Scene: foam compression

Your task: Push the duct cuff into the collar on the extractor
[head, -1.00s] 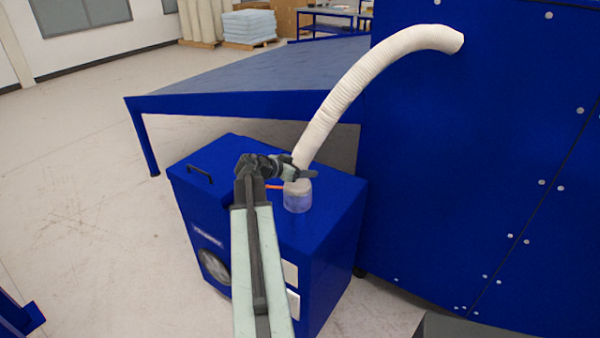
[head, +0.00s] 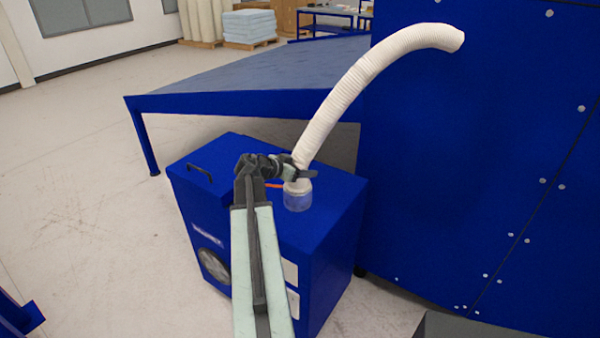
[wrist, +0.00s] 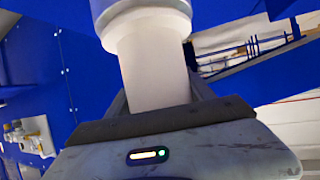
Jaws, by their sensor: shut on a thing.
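The white ribbed duct hose (head: 345,95) arcs down from the tall blue housing to the top of the blue extractor (head: 335,205). Its pale cuff (head: 297,185) stands at the mouth of the clear collar (head: 298,202) on the extractor's top, roughly upright. The cuff's lower end appears inside the collar's rim; how deep is hard to tell. My gripper (head: 305,174) is shut on the cuff just above the collar. In the wrist view the white cuff (wrist: 158,72) stands between my fingers, with a wider band at its top; most of the fingers are hidden there.
The tall blue housing (head: 500,150) stands close on the right. A blue sloping table (head: 250,85) is behind the extractor. A black handle (head: 200,173) sits on the extractor's top left.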

